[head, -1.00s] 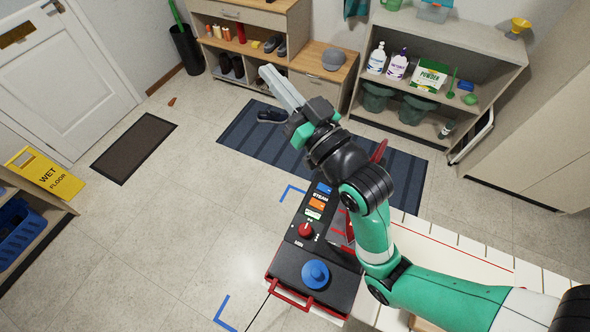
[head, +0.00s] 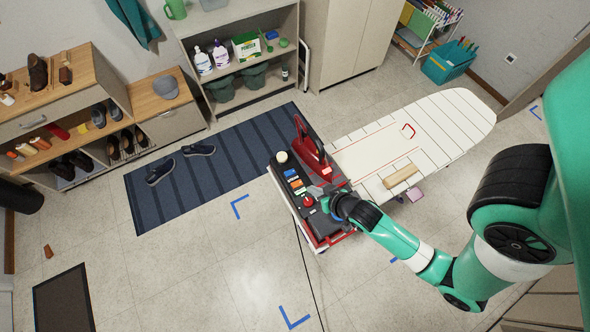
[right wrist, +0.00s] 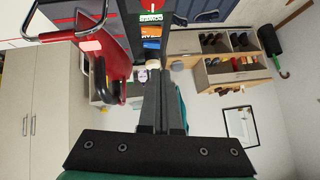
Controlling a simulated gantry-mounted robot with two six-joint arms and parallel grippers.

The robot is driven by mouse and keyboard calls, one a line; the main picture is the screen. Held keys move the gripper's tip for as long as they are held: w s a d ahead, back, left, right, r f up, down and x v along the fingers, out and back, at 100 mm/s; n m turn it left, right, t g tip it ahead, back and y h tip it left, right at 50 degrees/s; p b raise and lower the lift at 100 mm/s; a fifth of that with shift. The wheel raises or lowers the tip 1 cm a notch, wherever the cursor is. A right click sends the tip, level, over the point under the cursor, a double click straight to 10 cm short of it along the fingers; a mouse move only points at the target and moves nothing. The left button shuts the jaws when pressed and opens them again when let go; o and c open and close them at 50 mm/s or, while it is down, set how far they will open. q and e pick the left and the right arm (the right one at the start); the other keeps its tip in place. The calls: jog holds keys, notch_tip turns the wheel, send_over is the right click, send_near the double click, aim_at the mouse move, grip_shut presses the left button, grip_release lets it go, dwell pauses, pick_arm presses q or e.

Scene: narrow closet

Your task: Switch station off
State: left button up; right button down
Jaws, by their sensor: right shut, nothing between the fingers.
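The station (head: 287,182) is a dark control panel with red trim at the near end of the ironing board. It bears a red knob (head: 308,201), small blue, orange and green-white labelled patches, and a red iron (head: 312,155) on its stand. My right gripper (right wrist: 163,68) is shut and empty, its dark fingers pressed together. In the head view it is low over the panel's near right part, beside the red knob; its tips are mostly hidden. In the right wrist view the red knob (right wrist: 152,5) is at the top edge and the iron (right wrist: 92,60) left of the fingers. My left gripper is out of view.
The white ironing board (head: 450,120) extends right from the station, with a wooden block (head: 400,177) on it. A striped blue mat (head: 215,175) with shoes lies behind left. Shelves and a cabinet (head: 350,45) line the back.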

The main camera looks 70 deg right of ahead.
jog(key=b, duration=0.1)
send_over(292, 185)
jog(key=s+a, duration=0.1)
jog(key=s, duration=0.2)
notch_tip(292, 185, down, 7)
jog(key=shift+r, duration=0.1)
jog(key=shift+w+a+f+b, duration=0.15)
jog(key=shift+f+b, duration=0.15)
jog(key=shift+f, duration=0.7)
jog(key=shift+w+a+f+b, duration=0.15)
jog(key=shift+f+b, duration=0.15)
jog(key=shift+f, duration=0.7)
